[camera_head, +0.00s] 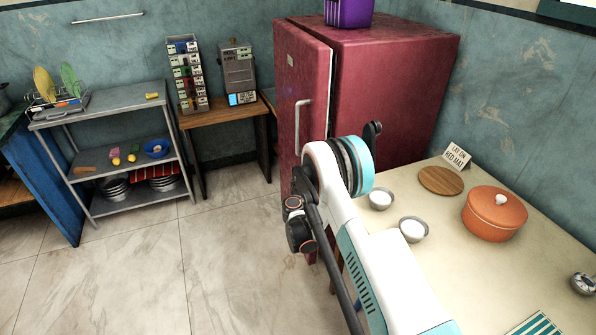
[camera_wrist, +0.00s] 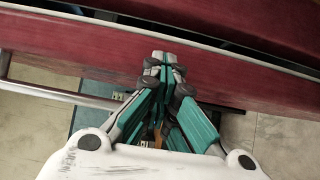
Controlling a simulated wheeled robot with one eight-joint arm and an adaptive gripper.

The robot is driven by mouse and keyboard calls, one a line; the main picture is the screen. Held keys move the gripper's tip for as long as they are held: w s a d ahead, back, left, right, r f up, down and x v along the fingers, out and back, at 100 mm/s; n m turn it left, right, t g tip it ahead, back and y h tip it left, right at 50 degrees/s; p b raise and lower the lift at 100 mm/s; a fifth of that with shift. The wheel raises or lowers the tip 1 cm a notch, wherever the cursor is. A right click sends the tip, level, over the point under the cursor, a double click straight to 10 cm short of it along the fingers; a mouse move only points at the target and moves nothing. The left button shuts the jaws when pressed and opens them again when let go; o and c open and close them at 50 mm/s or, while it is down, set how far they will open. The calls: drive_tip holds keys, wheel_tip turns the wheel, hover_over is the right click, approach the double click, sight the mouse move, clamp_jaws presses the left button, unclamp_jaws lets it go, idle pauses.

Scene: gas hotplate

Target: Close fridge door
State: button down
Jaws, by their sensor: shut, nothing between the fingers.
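The fridge (camera_head: 395,75) is dark red and stands against the back wall. Its door (camera_head: 303,90) is ajar, with a pale vertical handle (camera_head: 298,125). In the wrist view the red door (camera_wrist: 90,55) crosses the picture, with a pale seal along its edge and a dark gap between it and the fridge body (camera_wrist: 285,20). The handle (camera_wrist: 60,95) shows at left. My gripper (camera_wrist: 165,62) is shut and empty, its fingertips over the door's face; whether they touch it is unclear. In the head view my arm hides the gripper and the door's lower part.
A counter (camera_head: 455,255) at right holds bowls, a round board (camera_head: 441,180) and an orange pot (camera_head: 495,213). A purple container (camera_head: 348,12) stands on the fridge. A metal shelf (camera_head: 110,105) and small wooden table (camera_head: 222,114) stand at left. The tiled floor in front is clear.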

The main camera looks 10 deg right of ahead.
drive_tip(key=shift+w+d, duration=0.15)
drive_tip(key=shift+d, duration=0.7)
drive_tip(key=shift+w+d, duration=0.1)
drive_tip(key=shift+d, duration=0.75)
drive_tip(key=shift+d, duration=0.15)
